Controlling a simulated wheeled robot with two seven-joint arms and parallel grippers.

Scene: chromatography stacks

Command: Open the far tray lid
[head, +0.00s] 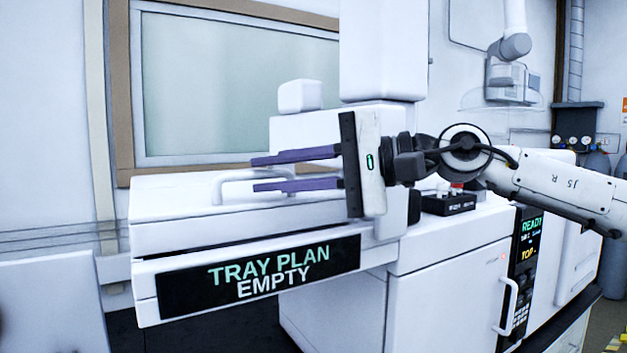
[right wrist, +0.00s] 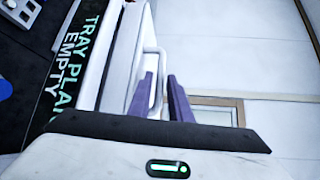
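The tray lid (head: 165,215) is a white slab lying down over the tray (head: 145,285), with a dark seam between them. A pale bar handle (head: 222,187) stands on top of the lid. My right gripper (head: 253,173) comes in from the right with its two purple fingers spread apart at the handle. In the right wrist view the handle (right wrist: 153,50) runs up to the space between the open fingers (right wrist: 160,76). I cannot tell whether a finger touches it. My left gripper is not in view.
A "TRAY PLAN EMPTY" panel (head: 262,276) is on the tray front. A white instrument with a door (head: 440,300) and a lit "READY" display (head: 526,240) stands at the right. A tall white column (head: 383,50) rises behind the lid. A framed window (head: 230,85) is on the wall.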

